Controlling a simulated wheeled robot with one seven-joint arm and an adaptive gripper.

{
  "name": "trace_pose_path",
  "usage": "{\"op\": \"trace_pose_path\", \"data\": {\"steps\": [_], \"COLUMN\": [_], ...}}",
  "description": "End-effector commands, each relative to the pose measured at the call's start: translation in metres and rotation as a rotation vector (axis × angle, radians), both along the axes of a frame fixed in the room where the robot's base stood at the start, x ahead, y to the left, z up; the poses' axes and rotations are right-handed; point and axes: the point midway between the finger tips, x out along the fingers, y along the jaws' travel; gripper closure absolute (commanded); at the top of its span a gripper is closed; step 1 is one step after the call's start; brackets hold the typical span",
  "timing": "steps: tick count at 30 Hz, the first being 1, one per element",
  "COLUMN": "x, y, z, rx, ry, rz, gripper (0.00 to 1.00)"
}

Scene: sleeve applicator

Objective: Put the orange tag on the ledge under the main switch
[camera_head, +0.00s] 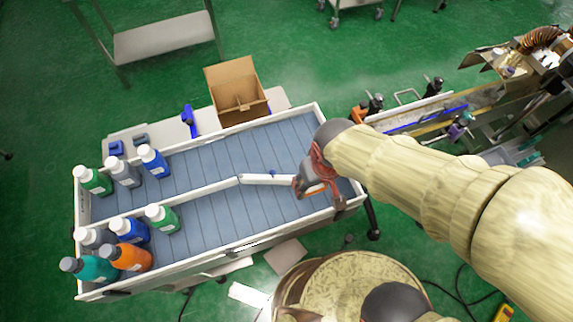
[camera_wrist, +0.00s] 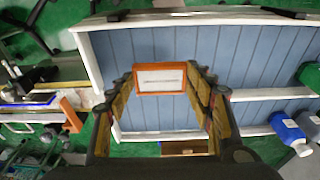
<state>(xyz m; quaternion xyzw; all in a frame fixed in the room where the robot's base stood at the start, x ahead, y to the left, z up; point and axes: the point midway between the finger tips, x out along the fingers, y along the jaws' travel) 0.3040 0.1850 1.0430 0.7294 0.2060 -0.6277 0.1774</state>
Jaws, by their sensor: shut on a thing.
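My gripper (camera_head: 312,178) is over the right end of the blue-grey slatted conveyor table (camera_head: 240,203). In the wrist view my gripper's fingers (camera_wrist: 161,84) are shut on the orange tag (camera_wrist: 161,78), a small orange-edged plate with a white face and a line of print. The tag (camera_head: 315,190) shows as a small orange and white patch under my gripper in the head view. I cannot make out the main switch or its ledge in either view.
An open cardboard box (camera_head: 238,92) stands behind the conveyor. A white divider rail (camera_head: 267,180) runs along it. A narrower machine line (camera_head: 430,113) lies to the right.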

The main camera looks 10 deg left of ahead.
Motion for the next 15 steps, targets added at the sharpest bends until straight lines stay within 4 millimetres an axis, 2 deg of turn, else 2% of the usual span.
{"op": "trace_pose_path", "data": {"steps": [1,8,11,15], "x": [0.000,0.004,0.017,0.044], "y": [0.000,0.002,0.007,0.019], "z": [-0.011,-0.023,-0.030,-0.043], "rx": [0.000,-0.001,-0.001,-0.001], "ry": [0.000,0.001,0.003,0.002], "rz": [0.000,0.000,-0.001,-0.001], "gripper": [0.69,0.69,0.69,0.69]}}
